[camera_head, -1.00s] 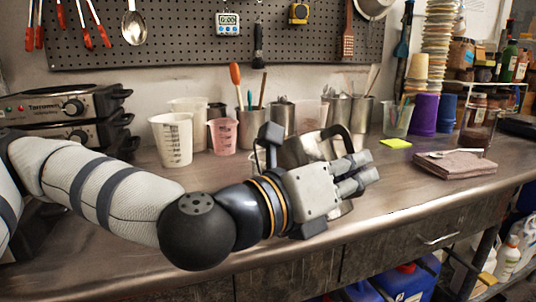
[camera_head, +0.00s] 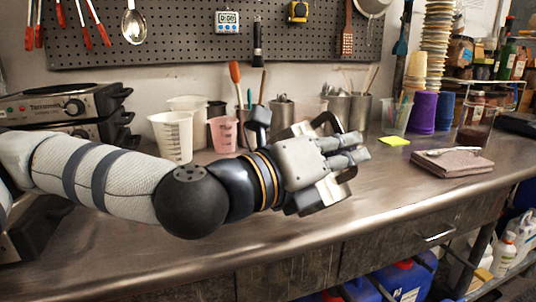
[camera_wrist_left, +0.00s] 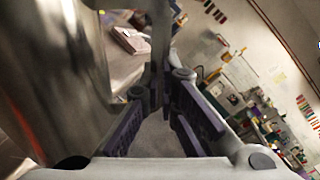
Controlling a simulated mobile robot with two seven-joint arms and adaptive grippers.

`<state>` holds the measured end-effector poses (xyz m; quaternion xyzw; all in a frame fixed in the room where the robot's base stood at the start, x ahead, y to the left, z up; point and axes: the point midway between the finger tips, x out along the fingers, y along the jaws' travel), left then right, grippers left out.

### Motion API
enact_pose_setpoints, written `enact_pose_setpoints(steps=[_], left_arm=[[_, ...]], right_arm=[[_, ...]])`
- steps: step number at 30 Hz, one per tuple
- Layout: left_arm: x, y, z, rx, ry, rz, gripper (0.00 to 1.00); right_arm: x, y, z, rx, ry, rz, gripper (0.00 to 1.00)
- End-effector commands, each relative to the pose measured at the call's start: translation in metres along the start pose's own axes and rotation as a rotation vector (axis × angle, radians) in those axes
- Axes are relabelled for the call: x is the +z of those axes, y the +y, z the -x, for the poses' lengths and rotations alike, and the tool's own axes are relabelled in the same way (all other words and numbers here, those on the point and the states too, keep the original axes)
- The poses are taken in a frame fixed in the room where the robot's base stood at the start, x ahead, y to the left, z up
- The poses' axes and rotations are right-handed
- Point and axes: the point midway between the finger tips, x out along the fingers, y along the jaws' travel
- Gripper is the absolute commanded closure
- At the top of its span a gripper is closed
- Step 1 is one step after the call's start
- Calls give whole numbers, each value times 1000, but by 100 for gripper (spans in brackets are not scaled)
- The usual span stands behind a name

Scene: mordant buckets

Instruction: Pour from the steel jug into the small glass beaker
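The steel jug (camera_head: 332,188) is mostly hidden behind my left gripper (camera_head: 345,150) in the head view; shiny metal shows below and above the fingers, and the jug looks tilted. In the left wrist view the jug's body (camera_wrist_left: 50,65) fills the left side. My left gripper (camera_wrist_left: 160,105) is shut on the jug's handle and holds the jug above the bench. My right gripper is not in view.
White plastic beakers (camera_head: 172,138) and a pink cup (camera_head: 223,134) stand at the back of the bench. The front bench is clear.

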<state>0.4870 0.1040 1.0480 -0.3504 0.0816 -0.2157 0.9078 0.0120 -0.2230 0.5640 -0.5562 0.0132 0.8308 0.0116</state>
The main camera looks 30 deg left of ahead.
Motion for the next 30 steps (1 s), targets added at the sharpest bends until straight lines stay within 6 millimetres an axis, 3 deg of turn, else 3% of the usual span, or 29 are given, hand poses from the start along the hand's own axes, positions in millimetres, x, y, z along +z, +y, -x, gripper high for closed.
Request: enact_pose_setpoints(steps=[30], left_arm=[[21, -8, 0, -4, -6, 101, 100]], right_arm=[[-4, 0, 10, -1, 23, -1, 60]])
